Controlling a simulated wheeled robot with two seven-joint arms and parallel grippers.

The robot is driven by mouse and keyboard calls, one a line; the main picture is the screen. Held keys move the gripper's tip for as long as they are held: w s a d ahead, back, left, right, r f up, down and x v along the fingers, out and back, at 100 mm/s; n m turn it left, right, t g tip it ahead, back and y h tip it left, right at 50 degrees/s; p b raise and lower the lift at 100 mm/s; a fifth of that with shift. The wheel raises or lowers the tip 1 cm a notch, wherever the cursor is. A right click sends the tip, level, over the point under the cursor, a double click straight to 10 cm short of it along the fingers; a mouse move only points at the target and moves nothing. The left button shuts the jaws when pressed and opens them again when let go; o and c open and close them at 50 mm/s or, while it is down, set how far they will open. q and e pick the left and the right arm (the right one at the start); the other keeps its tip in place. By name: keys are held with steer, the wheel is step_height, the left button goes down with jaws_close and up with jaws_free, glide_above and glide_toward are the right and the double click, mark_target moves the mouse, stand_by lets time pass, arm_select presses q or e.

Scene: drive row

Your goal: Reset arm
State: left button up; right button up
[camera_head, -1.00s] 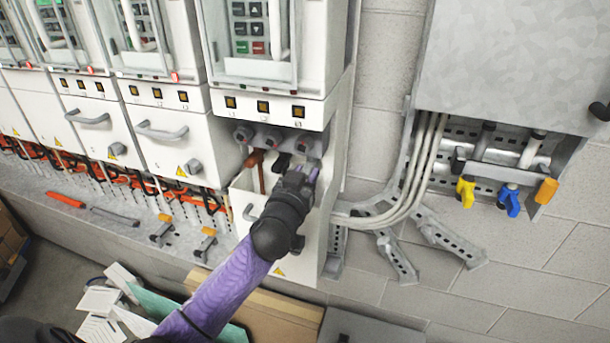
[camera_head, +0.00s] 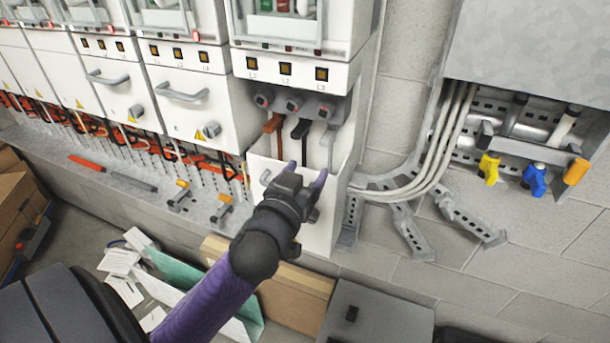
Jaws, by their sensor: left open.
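My left gripper (camera_head: 305,178) is open, with its two purple-tipped fingers apart and nothing visible between them. It is in front of the open lower bay of the right-hand cabinet (camera_head: 318,226), just below the hanging cables. Three cables, one orange-brown (camera_head: 273,124), one black (camera_head: 301,130) and one grey (camera_head: 328,138), hang from three grey round connectors in that bay. The gripper looks apart from the cables, though its depth is hard to tell. My left arm's purple sleeve comes in from the bottom. My right gripper is not in view.
White drawer fronts with grey handles (camera_head: 183,95) run to the left. A ledge with orange and black cables and small tools (camera_head: 180,197) lies below. A grey wall box with yellow (camera_head: 489,168) and blue (camera_head: 535,179) plugs is at right. Cardboard boxes (camera_head: 275,283) stand on the floor.

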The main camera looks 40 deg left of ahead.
arm_select(q)
steer(key=shift+s, duration=0.1)
stand_by(0.3)
steer(key=s+d+f+m+g+h+b, duration=0.1)
steer(key=s+d+f+m+g, duration=0.1)
steer(key=s+d+f+g, duration=0.35)
steer(key=s+d+f+m+g+h, duration=0.1)
steer(key=s+d+f+g+h, duration=0.1)
steer(key=s+f+g, duration=0.4)
steer(key=s+d+f+m+g+h+b, duration=0.1)
steer(key=s+d+f+m+g, duration=0.2)
steer(key=s+f, duration=0.45)
step_height(320, 180, down, 31)
steer(key=s+n+g+b, duration=0.1)
steer(key=s+b, duration=0.2)
steer(key=b, duration=1)
steer(key=s+a+f+b, duration=0.1)
steer(key=s+f+b, duration=0.4)
steer(key=f, duration=0.5)
steer(key=s+a+f+g+b, duration=0.1)
steer(key=s+f+b, duration=0.4)
steer(key=f, duration=0.5)
steer(key=s, duration=0.2)
steer(key=shift+s+a, duration=0.25)
steer(key=shift+s, duration=0.15)
